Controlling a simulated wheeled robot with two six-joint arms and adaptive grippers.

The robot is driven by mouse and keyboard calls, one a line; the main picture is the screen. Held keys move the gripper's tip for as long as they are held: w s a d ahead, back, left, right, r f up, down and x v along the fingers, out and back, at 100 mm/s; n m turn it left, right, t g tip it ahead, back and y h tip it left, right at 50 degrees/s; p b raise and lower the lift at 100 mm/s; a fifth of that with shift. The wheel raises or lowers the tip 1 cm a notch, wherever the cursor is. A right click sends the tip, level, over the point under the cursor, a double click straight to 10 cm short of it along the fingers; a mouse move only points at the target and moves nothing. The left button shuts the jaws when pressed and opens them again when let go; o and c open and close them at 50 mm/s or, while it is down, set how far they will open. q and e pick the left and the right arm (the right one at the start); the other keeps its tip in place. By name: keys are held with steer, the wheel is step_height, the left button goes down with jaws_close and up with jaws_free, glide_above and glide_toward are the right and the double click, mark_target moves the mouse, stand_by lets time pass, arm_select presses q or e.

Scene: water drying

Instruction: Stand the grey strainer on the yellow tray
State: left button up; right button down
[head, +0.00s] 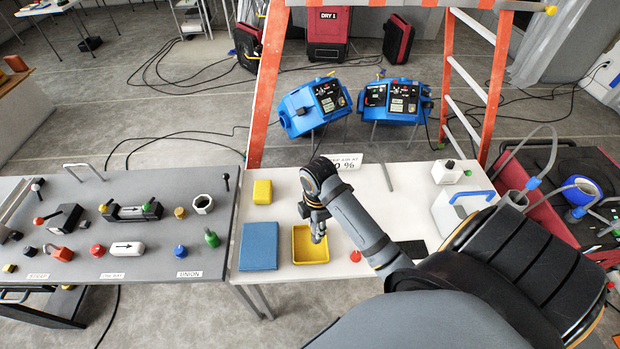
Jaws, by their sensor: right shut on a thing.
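The yellow tray (304,250) lies on the white table, right of a blue pad. My right gripper (317,224) reaches in from the right and points down over the tray's upper right part. It is shut on a small grey thing (318,237), which looks like the grey strainer. Fingers and wrist hide most of it, and I cannot tell whether it touches the tray. My left gripper is not in view.
On the white table are a blue pad (259,246), a yellow block (262,192), a red knobbed piece (355,256) and a black pad (410,249). A grey bench (140,265) with several fittings adjoins at left. An orange ladder (269,80) stands behind.

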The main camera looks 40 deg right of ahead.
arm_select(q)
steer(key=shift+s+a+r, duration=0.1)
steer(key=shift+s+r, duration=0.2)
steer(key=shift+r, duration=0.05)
arm_select(e)
steer(key=shift+w+a+f, duration=0.15)
steer(key=shift+w+f, duration=0.15)
steer(key=shift+f, duration=0.65)
steer(key=shift+w+a+f, duration=0.2)
steer(key=shift+w+f, duration=0.1)
steer(key=shift+f, duration=0.6)
steer(key=shift+w+a+f, duration=0.15)
steer(key=shift+w+f, duration=0.15)
steer(key=shift+f, duration=0.65)
steer(key=c, duration=1)
jaws_free()
steer(key=shift+f, duration=0.1)
arm_select(q)
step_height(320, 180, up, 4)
steer(key=p, duration=0.4)
arm_select(e)
step_height(320, 180, up, 12)
steer(key=shift+r, duration=0.2)
